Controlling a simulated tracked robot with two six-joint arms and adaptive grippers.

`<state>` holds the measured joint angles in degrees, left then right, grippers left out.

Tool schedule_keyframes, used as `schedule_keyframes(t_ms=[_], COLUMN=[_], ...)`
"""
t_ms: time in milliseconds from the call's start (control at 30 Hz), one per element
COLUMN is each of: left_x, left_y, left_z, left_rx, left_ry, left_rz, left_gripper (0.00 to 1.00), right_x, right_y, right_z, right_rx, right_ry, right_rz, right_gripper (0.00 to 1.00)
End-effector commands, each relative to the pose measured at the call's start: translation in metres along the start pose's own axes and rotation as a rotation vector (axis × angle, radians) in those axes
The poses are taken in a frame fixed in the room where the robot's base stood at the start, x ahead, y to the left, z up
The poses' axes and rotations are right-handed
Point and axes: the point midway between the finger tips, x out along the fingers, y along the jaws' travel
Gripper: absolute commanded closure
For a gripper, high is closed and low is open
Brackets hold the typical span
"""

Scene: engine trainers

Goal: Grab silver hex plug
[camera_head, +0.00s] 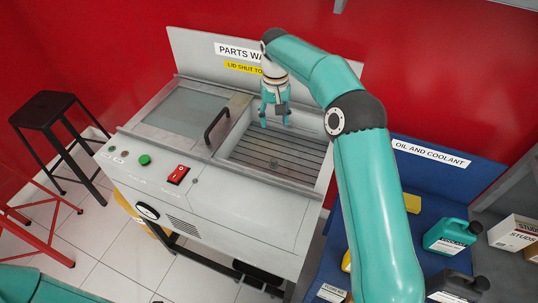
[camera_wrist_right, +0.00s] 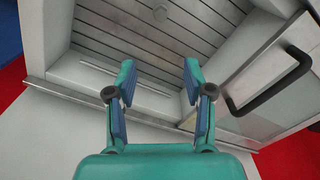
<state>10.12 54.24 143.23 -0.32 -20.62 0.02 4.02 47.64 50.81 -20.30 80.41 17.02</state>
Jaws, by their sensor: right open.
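A small silver-grey piece, likely the hex plug (camera_wrist_right: 160,13), lies on the slatted basin floor at the top of the right wrist view. Its hex shape is too small to make out. In the head view it shows as a small dark spot on the slats (camera_head: 272,163). My right gripper (camera_head: 275,121) points down over the back part of the open basin, behind the plug. In the wrist view the fingers of my right gripper (camera_wrist_right: 160,78) are apart with nothing between them. My left gripper is out of view.
The parts washer's lid (camera_head: 179,111) with its black handle (camera_head: 217,128) covers the left side, beside the open basin. A back panel stands behind my right gripper. A blue shelf (camera_head: 375,220) with a teal jug (camera_head: 449,236) stands to the right. A black stool (camera_head: 42,110) is at left.

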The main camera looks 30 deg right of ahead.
Motion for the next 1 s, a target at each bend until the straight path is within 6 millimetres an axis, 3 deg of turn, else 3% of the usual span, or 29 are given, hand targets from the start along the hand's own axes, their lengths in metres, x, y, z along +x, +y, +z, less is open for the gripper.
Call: schedule_keyframes(t_ms=[500, 833, 1000], left_x=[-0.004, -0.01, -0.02], left_y=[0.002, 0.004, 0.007], left_z=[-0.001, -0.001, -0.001], left_rx=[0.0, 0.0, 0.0], left_ry=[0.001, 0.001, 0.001], left_rz=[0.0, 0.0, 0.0], left_gripper=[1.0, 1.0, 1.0], right_x=[0.099, 0.121, 0.143], right_y=[-0.005, -0.007, -0.009], right_z=[0.001, 0.005, 0.015], right_rx=[-0.009, -0.011, -0.013], right_ry=[-0.008, -0.008, -0.009], right_rz=[0.002, 0.002, 0.002], right_gripper=[0.48, 0.48, 0.48])
